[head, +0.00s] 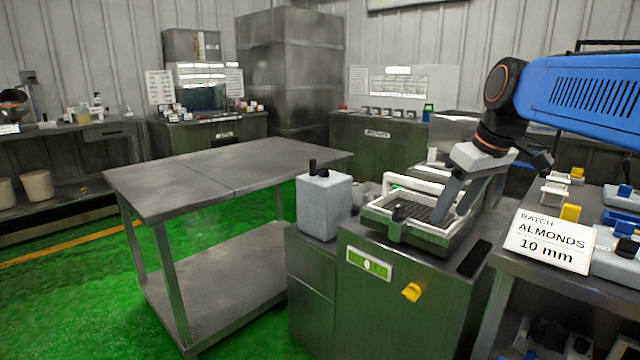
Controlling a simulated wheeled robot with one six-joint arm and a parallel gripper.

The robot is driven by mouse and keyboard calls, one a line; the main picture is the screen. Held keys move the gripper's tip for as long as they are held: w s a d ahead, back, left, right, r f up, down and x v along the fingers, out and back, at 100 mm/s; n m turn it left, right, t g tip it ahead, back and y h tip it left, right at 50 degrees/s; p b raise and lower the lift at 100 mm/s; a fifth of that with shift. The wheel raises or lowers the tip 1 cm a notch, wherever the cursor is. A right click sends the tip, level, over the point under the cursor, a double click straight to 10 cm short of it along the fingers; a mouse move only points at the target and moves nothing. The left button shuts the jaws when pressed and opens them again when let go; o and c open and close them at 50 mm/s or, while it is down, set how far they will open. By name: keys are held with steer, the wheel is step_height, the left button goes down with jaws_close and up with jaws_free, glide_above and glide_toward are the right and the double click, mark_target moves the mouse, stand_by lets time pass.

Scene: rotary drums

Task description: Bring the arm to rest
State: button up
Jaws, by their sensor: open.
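My gripper (458,203) hangs from the blue arm at the right of the head view. It points down and left, with its grey fingers apart. Its fingertips are over or at the right part of a pale-framed tray (385,232) with a dark mesh bottom. I cannot tell whether they touch it. No object shows between the fingers. The tray sits on top of a green-grey machine cabinet (335,285) with a lit green display (369,264) and a yellow knob (411,292).
A grey box (324,205) with a black knob stands left of the tray. A bare steel table (225,178) is further left. At right, a bench holds a sign reading "ALMONDS 10 mm" (549,242) and small blue and yellow parts. Green floor (105,300) is clear at lower left.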

steer(key=s+d+f+m+t+h, duration=0.1)
steer(key=s+f+m, duration=0.4)
steer(key=s+f, duration=1.6)
steer(key=shift+d+h, duration=0.3)
steer(key=shift+h, duration=0.1)
